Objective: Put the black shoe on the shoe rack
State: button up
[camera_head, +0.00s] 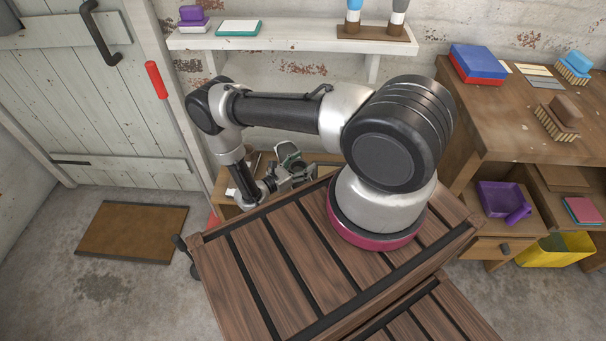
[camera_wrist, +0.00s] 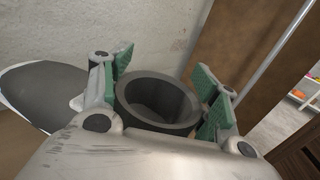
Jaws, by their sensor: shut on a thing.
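My gripper (camera_wrist: 163,96), with green pads, is shut on a dark, hollow thing with a round mouth, which I take for the black shoe (camera_wrist: 150,86). A finger stands on each side of it. Only its mouth and upper wall show; the lower part is hidden. In the head view my gripper (camera_head: 290,160) is beyond the slatted wooden top, over a low wooden piece (camera_head: 226,209) by the wall. The held thing is too small there to make out. I cannot tell for certain which piece is the shoe rack.
A wall shelf (camera_head: 290,42) runs above my arm. A wooden workbench (camera_head: 500,130) with boxes and brushes stands at the right. A brown mat (camera_head: 133,232) lies by the door. A grey oval thing with a pale edge (camera_wrist: 42,92) is left of the gripper.

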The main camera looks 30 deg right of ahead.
jog(key=shift+s+f, duration=0.15)
jog(key=shift+f, duration=2.95)
jog(key=shift+c, duration=0.8)
jog(key=o, duration=1.8)
jog(key=shift+o, duration=0.3)
jog(key=shift+s, duration=0.1)
jog(key=a, duration=0.4)
jog(key=s+a, duration=0.1)
jog(key=a, duration=0.7)
jog(key=shift+s, duration=0.25)
